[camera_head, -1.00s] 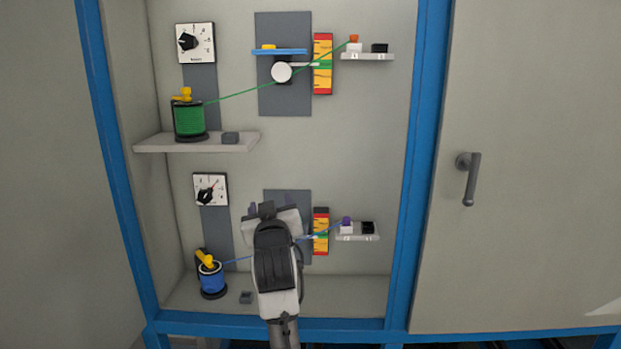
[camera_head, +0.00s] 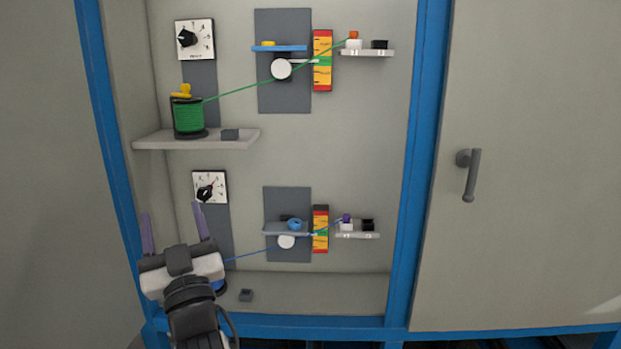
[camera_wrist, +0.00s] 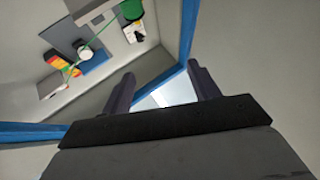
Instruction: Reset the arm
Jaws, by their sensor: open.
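My gripper (camera_head: 174,230) is at the lower left of the cabinet in the head view, its two purple-grey fingers spread apart and pointing up. Nothing is between them. It stands in front of the lower blue spool, which it mostly hides. In the wrist view my gripper (camera_wrist: 162,90) is also open and empty, with the cabinet's blue frame and the wall beyond the fingers.
The open cabinet holds a green spool (camera_head: 188,118) on an upper shelf (camera_head: 165,142), dials, and red-yellow gauges (camera_head: 320,242). A blue cable (camera_head: 262,252) runs across the lower level. A closed door with a handle (camera_head: 470,175) is on the right.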

